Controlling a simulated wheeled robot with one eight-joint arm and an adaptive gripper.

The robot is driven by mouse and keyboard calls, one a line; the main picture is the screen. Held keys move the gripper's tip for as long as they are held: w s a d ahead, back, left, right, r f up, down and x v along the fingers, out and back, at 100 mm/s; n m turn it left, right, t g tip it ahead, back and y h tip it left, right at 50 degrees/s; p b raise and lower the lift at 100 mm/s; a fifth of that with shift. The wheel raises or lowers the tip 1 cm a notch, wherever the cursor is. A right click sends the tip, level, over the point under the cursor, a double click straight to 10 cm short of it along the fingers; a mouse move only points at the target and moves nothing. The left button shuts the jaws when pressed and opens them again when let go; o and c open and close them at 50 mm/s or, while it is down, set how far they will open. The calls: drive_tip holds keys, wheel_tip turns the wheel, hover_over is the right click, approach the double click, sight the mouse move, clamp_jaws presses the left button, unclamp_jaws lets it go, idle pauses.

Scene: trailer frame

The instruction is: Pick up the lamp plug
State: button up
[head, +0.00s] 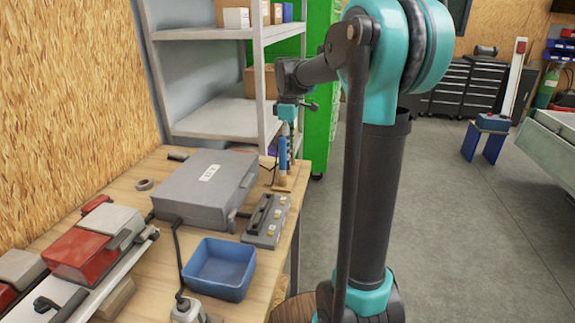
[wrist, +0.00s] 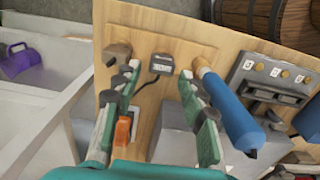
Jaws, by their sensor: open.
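I cannot surely tell which item is the lamp plug. A small grey block with a display (wrist: 161,65) and a thin black cable lies on the wooden board in the wrist view, beyond and between my fingertips. An orange piece (wrist: 122,130) shows beside the left finger. My gripper (wrist: 158,86) is open with nothing seen between its fingers. In the head view my gripper (head: 287,128) points down over the bench's far right end. A blue cylindrical tool (head: 283,153) stands just below it; the tool also shows right of the fingers in the wrist view (wrist: 228,108).
A grey case (head: 205,185), a switch box (head: 266,222) and a blue bin (head: 219,268) occupy the workbench. A black cord runs from the case to a grey piece (head: 187,311) at the front. A metal shelf (head: 215,118) stands behind. Floor right of the bench is open.

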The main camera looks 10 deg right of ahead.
sight(288, 162)
drive_tip(key=shift+s+a+f, duration=0.1)
drive_tip(key=shift+a+f, duration=0.05)
drive_tip(key=shift+f, duration=2.95)
drive_tip(key=c, duration=0.5)
